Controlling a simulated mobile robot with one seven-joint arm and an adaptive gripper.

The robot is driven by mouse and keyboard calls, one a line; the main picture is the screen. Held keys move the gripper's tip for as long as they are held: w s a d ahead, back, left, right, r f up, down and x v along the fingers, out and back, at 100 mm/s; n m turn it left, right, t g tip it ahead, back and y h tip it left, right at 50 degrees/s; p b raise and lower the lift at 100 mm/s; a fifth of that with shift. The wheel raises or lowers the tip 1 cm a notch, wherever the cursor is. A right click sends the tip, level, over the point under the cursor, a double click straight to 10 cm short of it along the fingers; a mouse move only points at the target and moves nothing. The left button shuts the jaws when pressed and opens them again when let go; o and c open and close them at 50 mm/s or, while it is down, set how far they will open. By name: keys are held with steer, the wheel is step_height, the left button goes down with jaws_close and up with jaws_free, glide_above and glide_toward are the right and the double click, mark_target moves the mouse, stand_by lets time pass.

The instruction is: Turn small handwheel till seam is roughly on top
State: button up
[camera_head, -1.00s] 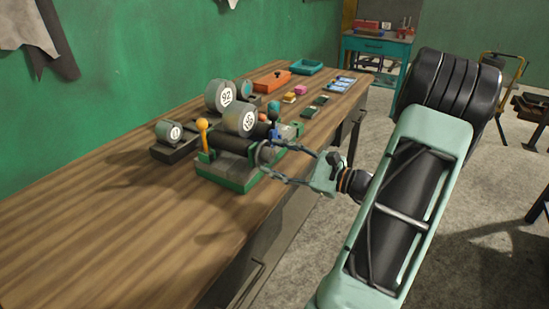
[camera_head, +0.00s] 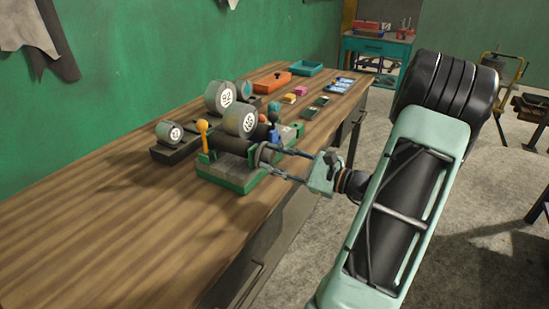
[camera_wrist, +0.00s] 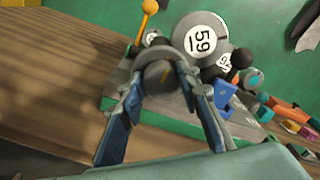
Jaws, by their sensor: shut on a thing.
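The small handwheel (camera_wrist: 158,76) is a dark grey round knob at the front of a green-based machine (camera_head: 228,172). My gripper (camera_wrist: 157,85) has one finger on each side of the handwheel's rim and is shut on it. In the head view my gripper (camera_head: 265,158) reaches the machine's near end from the right, and its fingers hide most of the wheel.
Another drum (camera_head: 220,97) and an orange box (camera_head: 272,82) are farther back. The table front (camera_head: 90,245) is clear.

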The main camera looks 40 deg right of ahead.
steer(key=shift+r, duration=0.1)
steer(key=m+p, duration=0.4)
steer(key=p, duration=0.1)
steer(key=shift+r, duration=0.2)
steer(key=m+p, duration=0.5)
steer(key=m, duration=0.1)
steer(key=shift+d+f+p, duration=0.1)
steer(key=shift+p, duration=0.3)
steer(key=m+p, duration=0.4)
steer(key=m, duration=0.1)
steer(key=shift+f+m, duration=0.1)
steer(key=shift+m, duration=0.2)
steer(key=m+p, duration=0.2)
steer(key=m, duration=0.2)
steer(key=shift+f+m, duration=0.15)
steer(key=shift+m, duration=0.25)
steer(key=o, duration=1.2)
steer(key=shift+d, duration=0.1)
steer(key=shift+c, duration=0.2)
